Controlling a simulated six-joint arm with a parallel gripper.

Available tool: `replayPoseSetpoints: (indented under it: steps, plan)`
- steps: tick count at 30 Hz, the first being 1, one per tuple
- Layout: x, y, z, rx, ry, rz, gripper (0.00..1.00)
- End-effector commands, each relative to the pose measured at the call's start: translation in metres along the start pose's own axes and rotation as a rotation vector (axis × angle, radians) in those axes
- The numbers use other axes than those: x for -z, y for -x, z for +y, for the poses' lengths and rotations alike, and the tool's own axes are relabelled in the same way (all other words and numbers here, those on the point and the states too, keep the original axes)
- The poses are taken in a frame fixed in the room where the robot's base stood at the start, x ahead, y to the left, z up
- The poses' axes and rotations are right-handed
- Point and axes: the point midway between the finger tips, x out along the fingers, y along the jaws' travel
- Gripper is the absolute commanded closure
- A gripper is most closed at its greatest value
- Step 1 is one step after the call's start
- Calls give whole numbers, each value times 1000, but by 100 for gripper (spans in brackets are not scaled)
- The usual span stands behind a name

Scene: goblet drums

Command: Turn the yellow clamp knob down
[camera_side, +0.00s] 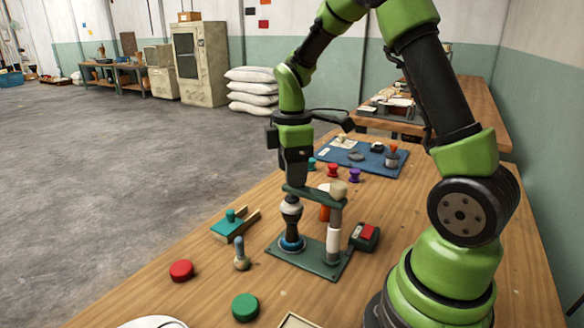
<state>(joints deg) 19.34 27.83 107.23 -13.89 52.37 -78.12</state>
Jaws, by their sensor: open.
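A clamp stand with a dark green base plate (325,265) stands on the wooden table. A pale yellowish-tan knob (338,188), the only one like the yellow clamp knob, sits on top of its right post (333,240). A green crossbar (315,194) reaches left from that post. Under its left end a small dark goblet drum (291,225) stands upright in a blue ring (292,243). My gripper (296,178) points down just above the crossbar's left end, left of the knob. It is open; its fingertips are small and hard to make out. Contact with the bar cannot be told.
A red-topped block (366,233) stands close right of the stand. An orange cylinder (324,213) is behind the post. Left and in front are a teal-handled tool (231,220), a blue-tipped peg (241,254), a red disc (181,270) and a green disc (245,307).

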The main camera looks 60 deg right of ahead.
Motion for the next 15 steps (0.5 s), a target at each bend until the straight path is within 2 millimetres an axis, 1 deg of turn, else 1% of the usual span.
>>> replayPoseSetpoints:
  steps: [8,9,11,12,14,15]
  plan:
    - [0,-2,0,-1,0,0,45]
    - [0,-2,0,-1,0,0,54]
    - [0,-2,0,-1,0,0,68]
    - [0,-2,0,-1,0,0,77]
    - [0,-2,0,-1,0,0,91]
    - [0,-2,0,-1,0,0,95]
